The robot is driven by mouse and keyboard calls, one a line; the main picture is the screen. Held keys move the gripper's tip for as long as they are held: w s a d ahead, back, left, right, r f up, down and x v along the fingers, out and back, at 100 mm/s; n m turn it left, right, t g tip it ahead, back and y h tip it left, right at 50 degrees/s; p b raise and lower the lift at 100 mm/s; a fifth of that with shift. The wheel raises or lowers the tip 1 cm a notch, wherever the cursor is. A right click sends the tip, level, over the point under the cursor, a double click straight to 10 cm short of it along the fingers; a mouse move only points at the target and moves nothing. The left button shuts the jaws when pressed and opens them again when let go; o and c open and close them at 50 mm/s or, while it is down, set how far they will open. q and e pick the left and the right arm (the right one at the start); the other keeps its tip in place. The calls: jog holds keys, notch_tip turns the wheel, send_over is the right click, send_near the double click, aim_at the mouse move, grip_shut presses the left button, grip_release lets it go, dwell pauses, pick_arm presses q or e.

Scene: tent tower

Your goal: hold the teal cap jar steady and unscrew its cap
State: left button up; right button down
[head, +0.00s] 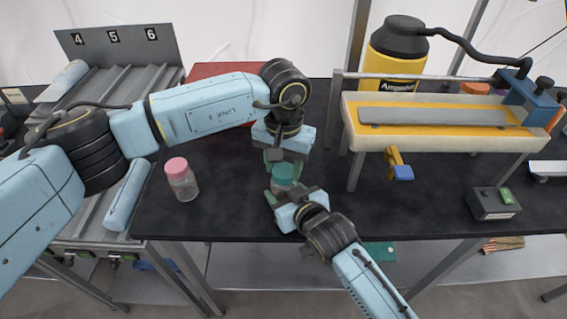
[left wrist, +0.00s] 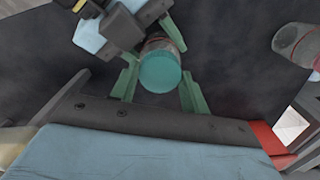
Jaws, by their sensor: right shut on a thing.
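The teal cap jar (head: 283,177) stands upright on the dark table, its cap facing up. My right gripper (head: 284,190) is shut on the jar's body from the front; in the left wrist view its fingers reach in from the top left. My left gripper (head: 281,160) points down right above the jar. In the left wrist view the round teal cap (left wrist: 160,72) lies between my left gripper's (left wrist: 158,78) green fingers. They are open, with small gaps beside the cap. Much of the jar's body is hidden by the grippers.
A pink-capped jar (head: 182,180) stands to the left on the table. A red box (head: 215,70) is at the back. A frame with a yellow-topped trough (head: 440,122) stands at right, with a small grey box (head: 493,204) before it. The table between them is mostly clear.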

pick_arm(q)
jog(key=c, duration=0.4)
jog(key=n, duration=1)
jog(key=shift+n, duration=0.3)
jog(key=n, duration=0.3)
jog(key=shift+n, duration=0.3)
jog(key=n, duration=0.5)
jog(key=shift+r, duration=0.1)
jog(key=n, duration=0.3)
jog(key=shift+n, duration=0.4)
jog(key=n, duration=0.3)
jog(key=shift+n, duration=0.4)
jog(key=n, duration=0.3)
jog(key=shift+n, duration=0.3)
jog(key=n, duration=1.2)
jog(key=shift+n, duration=0.3)
jog(key=n, duration=1.1)
